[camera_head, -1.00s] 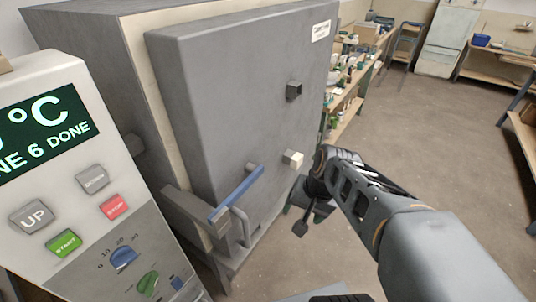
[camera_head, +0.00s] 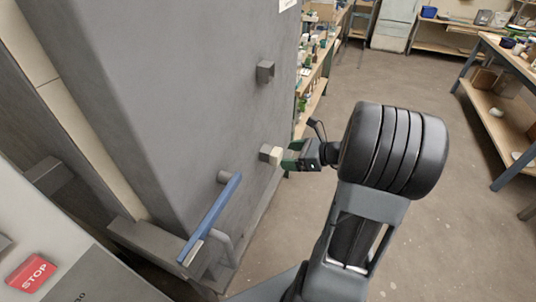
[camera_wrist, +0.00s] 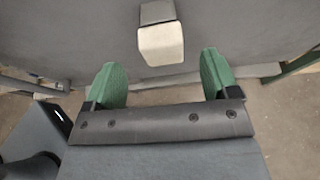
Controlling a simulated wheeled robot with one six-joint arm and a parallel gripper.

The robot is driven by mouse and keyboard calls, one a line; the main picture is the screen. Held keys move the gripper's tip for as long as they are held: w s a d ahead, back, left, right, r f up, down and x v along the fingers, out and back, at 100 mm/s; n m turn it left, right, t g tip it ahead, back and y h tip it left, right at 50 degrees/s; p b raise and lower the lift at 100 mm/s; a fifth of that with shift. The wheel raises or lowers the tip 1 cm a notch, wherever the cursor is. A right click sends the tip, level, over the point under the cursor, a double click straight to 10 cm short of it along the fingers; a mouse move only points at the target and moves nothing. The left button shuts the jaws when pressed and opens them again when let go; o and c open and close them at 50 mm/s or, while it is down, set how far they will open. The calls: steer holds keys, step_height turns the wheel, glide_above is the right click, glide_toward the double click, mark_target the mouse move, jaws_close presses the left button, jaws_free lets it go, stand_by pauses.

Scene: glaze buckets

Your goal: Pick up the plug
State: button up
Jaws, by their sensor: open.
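The plug is a small cream block (camera_head: 276,157) sticking out of a grey square fitting on the kiln door (camera_head: 190,90). In the wrist view the plug's pale end (camera_wrist: 160,45) is near the top middle. My gripper (camera_head: 287,157) faces the door right at the plug. In the wrist view its two green fingers (camera_wrist: 161,65) are spread wide, one on each side below the plug's end, with clear gaps and no visible contact. In the head view the near finger overlaps the plug's edge.
A blue door handle (camera_head: 212,217) juts out at lower left.

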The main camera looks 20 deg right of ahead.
mark_target(271, 154)
steer(key=shift+x, duration=3.85)
steer(key=shift+d+f, duration=0.1)
steer(key=shift+c, duration=0.3)
steer(key=c, duration=1)
steer(key=s+d, duration=1.2)
steer(key=s, duration=0.1)
steer(key=shift+s+d, duration=0.1)
steer(key=shift+s, duration=0.05)
steer(key=shift+d, duration=0.1)
steer(key=shift+s+d+p, duration=0.7)
steer(key=shift+s+d, duration=2.1)
steer(key=shift+s, duration=0.3)
